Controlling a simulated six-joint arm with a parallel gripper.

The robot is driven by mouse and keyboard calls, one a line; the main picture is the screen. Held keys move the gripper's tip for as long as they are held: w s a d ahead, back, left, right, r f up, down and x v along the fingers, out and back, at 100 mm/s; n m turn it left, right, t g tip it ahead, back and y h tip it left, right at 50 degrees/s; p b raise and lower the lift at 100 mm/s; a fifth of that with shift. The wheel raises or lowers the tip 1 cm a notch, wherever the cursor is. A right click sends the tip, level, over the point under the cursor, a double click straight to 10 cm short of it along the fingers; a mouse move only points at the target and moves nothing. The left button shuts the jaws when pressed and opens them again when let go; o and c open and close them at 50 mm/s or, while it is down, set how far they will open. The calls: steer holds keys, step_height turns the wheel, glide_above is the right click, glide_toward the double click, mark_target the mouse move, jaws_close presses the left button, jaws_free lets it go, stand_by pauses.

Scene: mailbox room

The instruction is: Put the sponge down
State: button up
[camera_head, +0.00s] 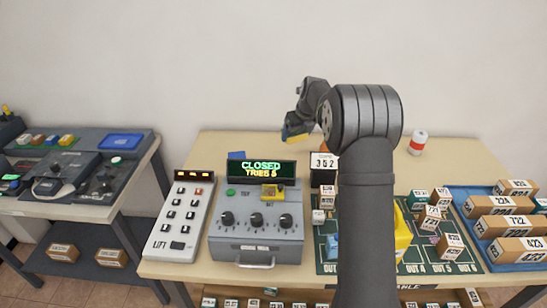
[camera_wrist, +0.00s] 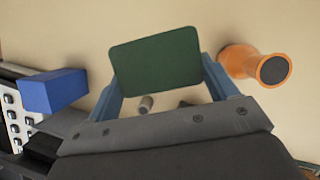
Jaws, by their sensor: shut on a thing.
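The sponge (camera_wrist: 157,62) shows its dark green face in the wrist view, held between the two blue fingers of my gripper (camera_wrist: 160,88). In the head view the sponge (camera_head: 296,138) is a small yellow and dark piece at the end of my gripper (camera_head: 291,130), above the back part of the table (camera_head: 215,143). My gripper is shut on it. The sponge's underside is hidden, and I cannot tell how far it is above the table.
A blue block (camera_wrist: 54,91) lies left of the sponge and an orange object (camera_wrist: 250,66) with a dark end lies right. The "CLOSED" display (camera_head: 261,171), grey control box (camera_head: 256,225) and number card (camera_head: 324,162) stand nearby. A red-and-white can (camera_head: 418,143) stands right.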

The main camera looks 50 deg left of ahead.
steer(key=w+d+m, duration=0.1)
steer(key=d, duration=0.2)
glide_above(275, 158)
steer(key=d, duration=0.1)
steer(key=shift+t, duration=0.3)
step_height(275, 158, down, 7)
steer(key=shift+s+d+f, duration=0.1)
steer(key=shift+s+d, duration=0.05)
steer(key=shift+f, duration=1.95)
steer(key=shift+f, duration=0.1)
steer(key=o, duration=0.9)
steer(key=shift+r, duration=0.4)
steer(key=v, duration=1.1)
steer(key=shift+d+r, duration=0.15)
steer(key=shift+r, duration=0.1)
